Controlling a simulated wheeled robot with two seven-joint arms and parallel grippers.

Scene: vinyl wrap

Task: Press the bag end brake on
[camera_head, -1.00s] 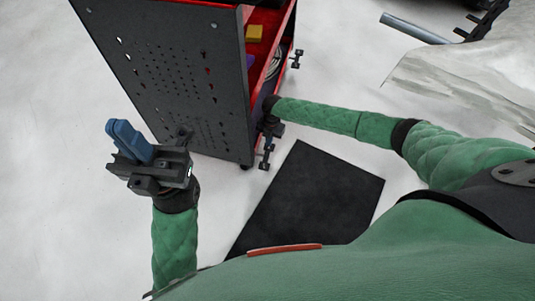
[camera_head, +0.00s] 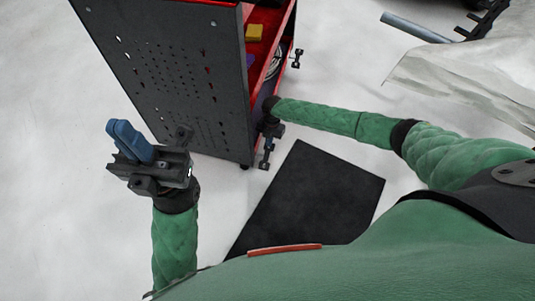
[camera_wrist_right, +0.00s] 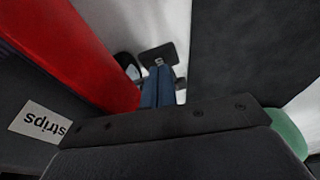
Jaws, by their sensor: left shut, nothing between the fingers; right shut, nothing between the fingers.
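The tool cart has a dark perforated panel (camera_head: 175,75) and red shelves. In the right wrist view a dark flat pedal (camera_wrist_right: 158,55) and part of a wheel (camera_wrist_right: 127,66) show just beyond my right gripper (camera_wrist_right: 157,86). Its blue fingers are shut and empty, and overlap the pedal's lower edge in the picture; I cannot tell whether they touch it. In the head view these fingers are hidden. My left gripper (camera_head: 126,137) is shut and empty, left of the cart, away from it.
A second similar fitting (camera_head: 297,58) sits at the cart's far corner. A black mat (camera_head: 310,195) lies on the pale floor by the cart. A crumpled light sheet (camera_head: 465,75) and a grey tube (camera_head: 415,28) are at upper right. A red cart edge (camera_wrist_right: 75,50) borders the right wrist view.

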